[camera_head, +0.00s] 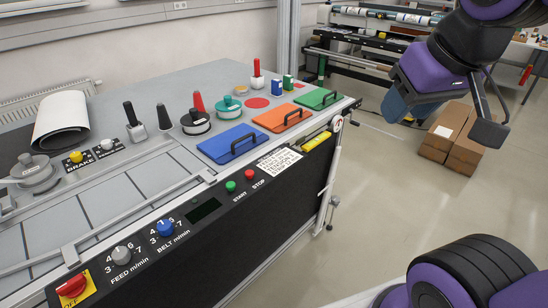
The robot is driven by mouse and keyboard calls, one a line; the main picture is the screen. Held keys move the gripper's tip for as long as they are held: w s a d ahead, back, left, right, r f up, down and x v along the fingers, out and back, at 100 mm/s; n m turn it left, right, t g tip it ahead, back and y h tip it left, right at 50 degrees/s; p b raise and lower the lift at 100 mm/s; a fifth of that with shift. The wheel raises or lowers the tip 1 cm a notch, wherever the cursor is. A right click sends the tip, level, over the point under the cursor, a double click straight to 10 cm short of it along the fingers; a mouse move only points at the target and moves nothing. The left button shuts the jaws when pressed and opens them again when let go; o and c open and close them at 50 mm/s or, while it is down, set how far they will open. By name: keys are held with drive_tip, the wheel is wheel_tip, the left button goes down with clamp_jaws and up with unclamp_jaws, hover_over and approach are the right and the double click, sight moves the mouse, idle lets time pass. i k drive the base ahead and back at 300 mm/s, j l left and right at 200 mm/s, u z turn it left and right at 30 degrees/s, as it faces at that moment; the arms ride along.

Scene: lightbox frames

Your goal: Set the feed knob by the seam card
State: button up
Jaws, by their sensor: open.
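The feed knob (122,256) is a small grey knob on the black front panel at lower left, with FEED m/min under it and numbers around it. Its pointer setting is too small to tell. A white card with lines of print (279,161) lies at the panel's upper edge, right of the stop button; it may be the seam card, but its text is not legible. My gripper (446,118) is open and empty at upper right, over the floor beyond the bench end, far from the knob.
A blue belt knob (165,228) sits just right of the feed knob, and a red off knob (72,285) lower left. Start (230,186) and stop (249,174) buttons are near the card. Coloured lids with handles cover the bench's right end. Cardboard boxes (455,143) stand on the floor.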

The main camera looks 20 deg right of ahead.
sight(121, 256)
drive_tip(key=u, duration=1.3)
drive_tip(key=i+l+z, duration=0.25)
drive_tip(key=i+l, duration=0.1)
drive_tip(key=l, duration=0.05)
